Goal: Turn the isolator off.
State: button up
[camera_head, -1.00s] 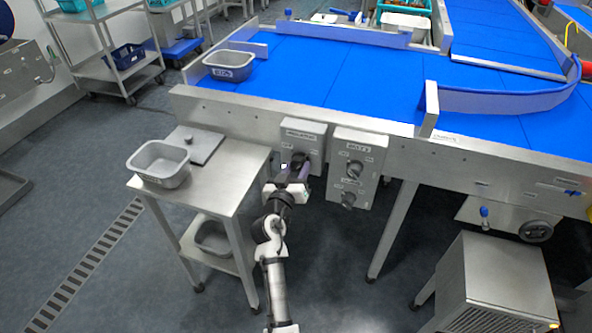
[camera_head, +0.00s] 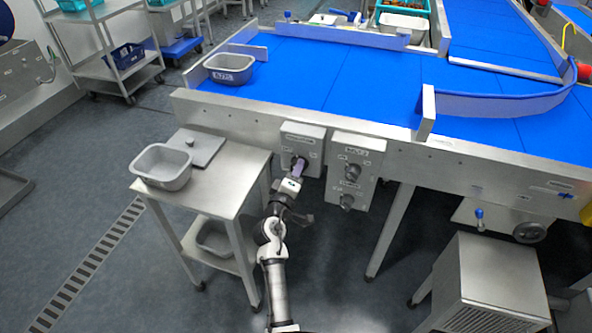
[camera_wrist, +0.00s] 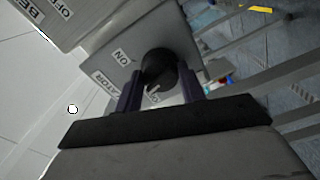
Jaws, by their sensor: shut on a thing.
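The isolator is a light grey box (camera_head: 303,139) on the conveyor's front rail, with a dark round knob (camera_wrist: 160,67) low on its face. In the wrist view the box face (camera_wrist: 185,38) has an "ON" label beside the knob, and a label ending in "ATOR". My gripper (camera_head: 299,166) is at the isolator's front, its purple fingers on either side of the knob. It also shows in the wrist view (camera_wrist: 160,88), shut on the knob. A pale mark shows on the knob; the label nearest it is partly hidden by the fingers.
A second grey box (camera_head: 355,151) with two dark knobs, marked "BELT" in the wrist view, hangs close to the right. A steel side table (camera_head: 235,165) with a grey tub (camera_head: 162,178) stands to the left. The blue conveyor (camera_head: 370,88) lies behind.

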jog(key=n+p, duration=0.2)
jog(key=n, duration=0.3)
jog(key=shift+n, duration=0.3)
jog(key=shift+p, duration=0.3)
jog(key=o, duration=1)
jog(key=shift+s, duration=0.15)
